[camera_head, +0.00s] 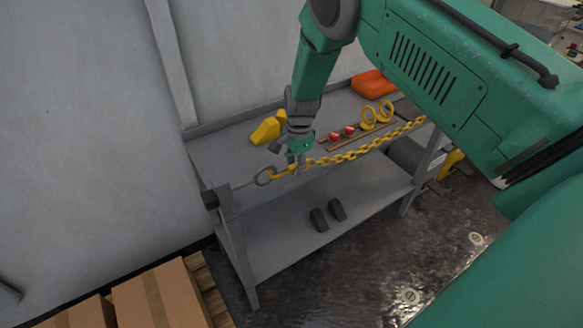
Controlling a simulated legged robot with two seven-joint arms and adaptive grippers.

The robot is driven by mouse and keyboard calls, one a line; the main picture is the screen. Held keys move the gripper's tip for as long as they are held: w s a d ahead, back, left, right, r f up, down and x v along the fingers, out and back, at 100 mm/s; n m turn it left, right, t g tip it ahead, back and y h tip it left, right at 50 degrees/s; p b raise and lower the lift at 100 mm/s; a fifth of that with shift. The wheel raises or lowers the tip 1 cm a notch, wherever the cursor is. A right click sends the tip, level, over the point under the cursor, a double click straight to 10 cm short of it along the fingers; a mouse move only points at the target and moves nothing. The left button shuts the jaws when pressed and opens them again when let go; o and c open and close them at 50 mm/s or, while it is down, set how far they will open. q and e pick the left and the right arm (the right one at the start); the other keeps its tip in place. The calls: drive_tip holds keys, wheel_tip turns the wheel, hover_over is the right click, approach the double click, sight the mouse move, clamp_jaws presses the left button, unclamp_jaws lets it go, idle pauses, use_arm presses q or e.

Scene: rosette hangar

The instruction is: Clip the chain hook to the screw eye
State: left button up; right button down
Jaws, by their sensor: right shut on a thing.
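My right gripper (297,160) hangs over the front edge of the grey bench, shut on the yellow chain hook (283,172). The hook is at the left end of the yellow chain (350,154), which runs to the right and upward until my green arm hides it. The grey screw eye (264,177) is on the bench's left front side, just left of the hook. The hook's tip is at or very close to the ring; I cannot tell whether it passes through. My left gripper is not in view.
The grey bench (213,158) holds a yellow object (265,131), two red-and-white items, yellow rings (369,117) and an orange case (373,83). Two dark blocks (337,209) lie on its lower shelf. Cardboard boxes (160,298) stand at the lower left.

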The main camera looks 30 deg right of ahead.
drive_tip(key=shift+d, duration=0.35)
drive_tip(key=c, duration=1.3)
unclamp_jaws()
drive_tip(key=shift+c, duration=0.2)
